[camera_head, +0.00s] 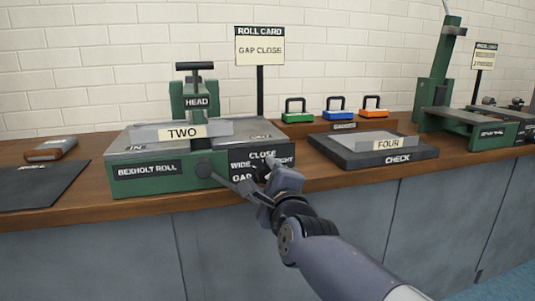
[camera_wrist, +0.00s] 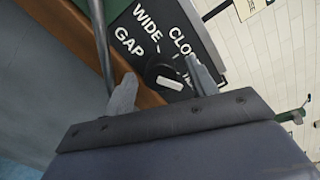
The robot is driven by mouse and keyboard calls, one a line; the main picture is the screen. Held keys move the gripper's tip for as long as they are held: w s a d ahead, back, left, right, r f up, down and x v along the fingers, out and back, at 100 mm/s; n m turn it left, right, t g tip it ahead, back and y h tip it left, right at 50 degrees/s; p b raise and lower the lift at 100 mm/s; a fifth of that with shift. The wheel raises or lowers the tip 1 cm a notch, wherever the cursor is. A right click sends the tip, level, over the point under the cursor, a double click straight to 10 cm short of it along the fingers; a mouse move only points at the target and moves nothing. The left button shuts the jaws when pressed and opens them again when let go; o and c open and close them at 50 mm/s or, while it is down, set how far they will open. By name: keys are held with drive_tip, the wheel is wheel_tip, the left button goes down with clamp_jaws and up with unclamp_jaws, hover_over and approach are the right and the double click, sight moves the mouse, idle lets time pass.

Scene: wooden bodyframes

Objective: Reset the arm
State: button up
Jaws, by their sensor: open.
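My gripper (camera_head: 270,180) is in front of the right end of the green Bexholt Roll machine (camera_head: 190,186). In the wrist view its two fingers (camera_wrist: 165,88) are apart, one on each side of a round black knob (camera_wrist: 163,70) with a white mark. I cannot tell whether the fingers touch the knob. The knob sits on a black GAP panel (camera_wrist: 140,35) labelled WIDE and CLOSE, with a third label partly hidden. In the head view my gripper covers part of this panel. My arm reaches in from the lower right.
A crank arm (camera_head: 228,182) sticks out from the machine's front, close to my gripper; its rod (camera_wrist: 101,40) shows in the wrist view.

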drive_tip(key=n, duration=0.5)
drive_tip(key=shift+f, duration=0.15)
drive_tip(key=n, duration=0.4)
drive_tip(key=shift+n, duration=0.4)
drive_tip(key=n+p, duration=0.2)
drive_tip(key=n, duration=0.3)
drive_tip(key=shift+n, duration=0.3)
drive_tip(key=n+p, duration=0.1)
drive_tip(key=n, duration=0.1)
drive_tip(key=shift+d+f+n+p, duration=0.1)
drive_tip(key=shift+n+p, duration=0.2)
drive_tip(key=shift+p, duration=0.05)
drive_tip(key=shift+f, duration=0.15)
